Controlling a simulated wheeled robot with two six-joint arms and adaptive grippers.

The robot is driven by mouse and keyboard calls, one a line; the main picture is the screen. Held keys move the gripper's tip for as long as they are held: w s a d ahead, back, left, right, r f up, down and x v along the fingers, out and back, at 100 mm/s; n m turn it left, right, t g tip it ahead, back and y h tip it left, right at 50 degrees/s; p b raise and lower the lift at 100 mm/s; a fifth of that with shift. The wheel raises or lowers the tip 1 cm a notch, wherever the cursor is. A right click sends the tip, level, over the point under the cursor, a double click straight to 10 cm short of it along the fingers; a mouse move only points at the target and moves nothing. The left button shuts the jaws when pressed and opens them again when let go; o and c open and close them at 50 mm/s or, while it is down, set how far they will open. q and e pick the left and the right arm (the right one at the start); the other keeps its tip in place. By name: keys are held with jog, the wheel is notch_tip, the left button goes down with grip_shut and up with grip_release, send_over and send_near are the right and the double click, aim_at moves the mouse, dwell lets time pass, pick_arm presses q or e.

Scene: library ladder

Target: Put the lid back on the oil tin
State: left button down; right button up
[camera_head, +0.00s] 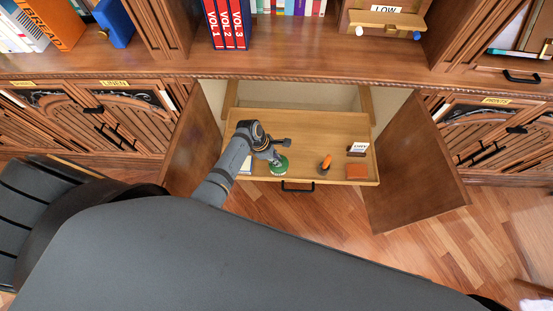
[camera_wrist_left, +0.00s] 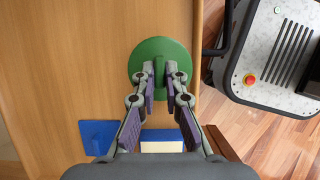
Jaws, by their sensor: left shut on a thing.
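My left gripper (camera_head: 272,158) reaches down over the pulled-out wooden drawer. In the left wrist view its fingertips (camera_wrist_left: 160,70) are closed together at the middle of a round green disc, which looks like the lid (camera_wrist_left: 158,48). I take them to be shut on a small grip there, which the fingers mostly hide. The green lid (camera_head: 279,166) also shows in the head view, near the drawer's front edge. I cannot tell whether the oil tin is under the lid; no separate tin body shows clearly. My right gripper is not in view.
The drawer (camera_head: 300,130) stands between two open cabinet doors (camera_head: 415,165). In it are a dark item with an orange top (camera_head: 325,164), a small sign (camera_head: 358,148) and an orange block (camera_head: 357,171). A blue piece (camera_wrist_left: 98,136) and a pale block (camera_wrist_left: 161,146) lie near the lid.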

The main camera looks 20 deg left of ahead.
pick_arm(q)
jog(key=shift+r+p, duration=0.1)
jog(key=shift+p, duration=0.7)
dwell(0.5)
jog(key=shift+f, duration=0.2)
dwell(1.0)
jog(key=shift+p, duration=0.55)
jog(key=c, duration=0.8)
grip_release()
jog(key=shift+c, duration=0.2)
notch_tip(320, 180, up, 7)
jog(key=p, duration=0.8)
